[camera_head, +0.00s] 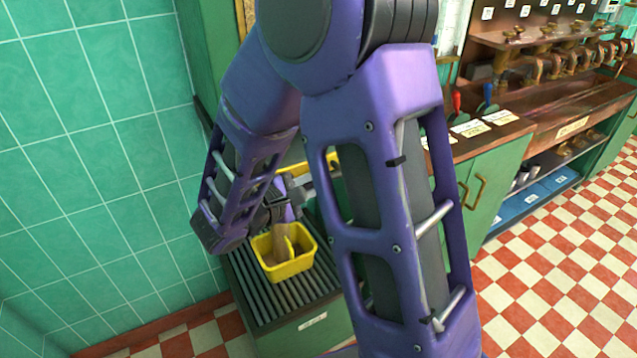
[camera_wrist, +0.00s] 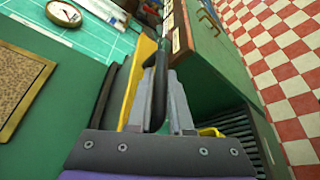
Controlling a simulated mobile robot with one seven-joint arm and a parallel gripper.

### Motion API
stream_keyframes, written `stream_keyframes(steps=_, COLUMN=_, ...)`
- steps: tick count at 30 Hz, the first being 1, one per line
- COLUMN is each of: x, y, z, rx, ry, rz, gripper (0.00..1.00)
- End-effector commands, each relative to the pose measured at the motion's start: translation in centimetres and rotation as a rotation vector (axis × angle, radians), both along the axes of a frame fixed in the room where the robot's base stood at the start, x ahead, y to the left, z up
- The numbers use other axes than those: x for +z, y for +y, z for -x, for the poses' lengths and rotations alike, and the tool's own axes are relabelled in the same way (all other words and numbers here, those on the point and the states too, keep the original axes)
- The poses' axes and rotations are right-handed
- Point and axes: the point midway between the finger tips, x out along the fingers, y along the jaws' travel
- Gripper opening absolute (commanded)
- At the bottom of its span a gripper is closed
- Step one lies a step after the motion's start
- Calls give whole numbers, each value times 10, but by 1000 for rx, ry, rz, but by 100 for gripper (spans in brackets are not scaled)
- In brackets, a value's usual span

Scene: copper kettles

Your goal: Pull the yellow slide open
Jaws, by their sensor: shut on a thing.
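The yellow slide (camera_head: 322,163) shows as a short yellow strip behind my arm in the head view. In the wrist view the yellow slide (camera_wrist: 140,68) runs as a narrow strip beside my fingers. My gripper (camera_wrist: 160,98) is shut on a dark upright bar that looks like the slide's handle. In the head view my arm covers most of the slide and the fingertips, so how far it stands out cannot be told.
A yellow bin (camera_head: 290,268) with a scoop-like thing stands on a slatted top (camera_head: 262,298) below my wrist. A tiled wall (camera_head: 90,130) is at the left. Green cabinets (camera_head: 485,180) stand at the right. The checkered floor (camera_head: 560,270) is clear.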

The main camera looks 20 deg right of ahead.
Motion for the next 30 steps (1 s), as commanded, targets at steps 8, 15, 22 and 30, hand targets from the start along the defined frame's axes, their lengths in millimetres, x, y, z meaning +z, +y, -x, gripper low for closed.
stream_keyframes(steps=8, x=0, y=0, z=0, rx=0, ry=0, rz=0, gripper=0)
stream_keyframes(steps=15, x=0, y=0, z=0, rx=1, ry=-1, rz=-1, gripper=33)
stream_keyframes(steps=22, x=0, y=0, z=0, rx=1, ry=-1, rz=-1, gripper=48)
stream_keyframes(steps=30, x=2, y=8, z=4, rx=2, ry=-1, rz=-1, gripper=48)
